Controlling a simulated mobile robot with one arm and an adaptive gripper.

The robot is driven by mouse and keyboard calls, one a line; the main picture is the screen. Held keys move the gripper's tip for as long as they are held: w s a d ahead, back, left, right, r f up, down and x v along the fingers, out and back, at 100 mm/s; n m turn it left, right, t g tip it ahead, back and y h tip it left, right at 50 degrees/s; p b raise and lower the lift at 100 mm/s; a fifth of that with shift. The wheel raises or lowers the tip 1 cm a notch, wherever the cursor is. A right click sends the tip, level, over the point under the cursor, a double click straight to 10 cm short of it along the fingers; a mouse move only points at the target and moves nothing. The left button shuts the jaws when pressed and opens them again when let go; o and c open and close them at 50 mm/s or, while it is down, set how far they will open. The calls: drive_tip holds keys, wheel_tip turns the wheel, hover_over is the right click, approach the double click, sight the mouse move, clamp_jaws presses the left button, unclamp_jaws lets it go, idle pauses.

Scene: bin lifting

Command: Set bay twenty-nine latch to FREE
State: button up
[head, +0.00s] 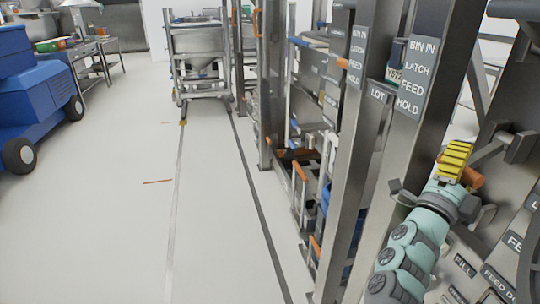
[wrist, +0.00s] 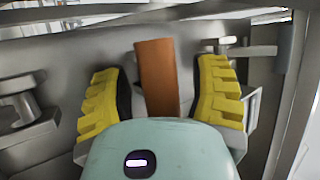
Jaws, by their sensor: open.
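An orange handle (wrist: 157,75) stands between the two yellow fingers of my gripper (wrist: 160,92) in the wrist view. There is a gap on each side, so the fingers are around it but not closed on it. In the head view my gripper (head: 455,160) is at the right, beside a grey metal panel, and the handle's orange end (head: 474,178) shows just past the fingers. The handle sits on a grey arm (head: 495,148). I cannot read a bay number or a FREE mark, and I cannot tell whether this handle is the bay twenty-nine latch.
Steel posts with a sign reading BIN IN, LATCH, FEED, HOLD (head: 414,78) stand left of my arm. A steel bin on a frame (head: 200,45) stands at the back. A blue vehicle (head: 35,95) is at the left. The floor (head: 120,220) between is clear.

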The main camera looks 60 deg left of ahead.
drive_tip(key=shift+f, duration=0.1)
drive_tip(key=v, duration=1.2)
idle(0.4)
